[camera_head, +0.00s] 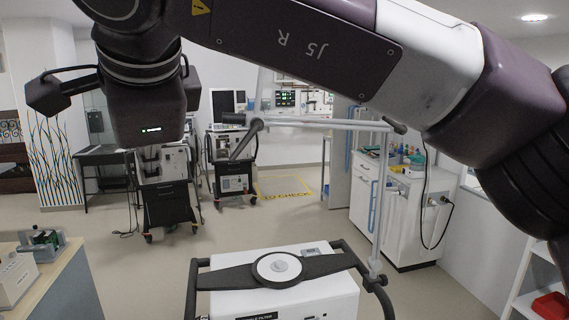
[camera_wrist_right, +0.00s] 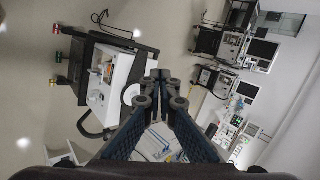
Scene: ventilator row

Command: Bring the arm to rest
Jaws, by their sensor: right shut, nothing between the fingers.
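My right arm (camera_head: 300,40) comes in from the right and crosses the top of the head view, raised above the room's furniture. The fingers cannot be made out clearly in the head view. In the right wrist view the fingers of my right gripper (camera_wrist_right: 160,78) come together at their tips, shut with nothing between them. No surface touches the gripper. My left gripper is not in view.
A white ventilator (camera_head: 285,298) with black handles and a jointed hose arm (camera_head: 310,123) stands close in front. Two wheeled ventilators (camera_head: 166,190) (camera_head: 232,165) stand farther back. A white cabinet (camera_head: 410,215) is at right, a bench (camera_head: 50,285) at lower left. Floor between is clear.

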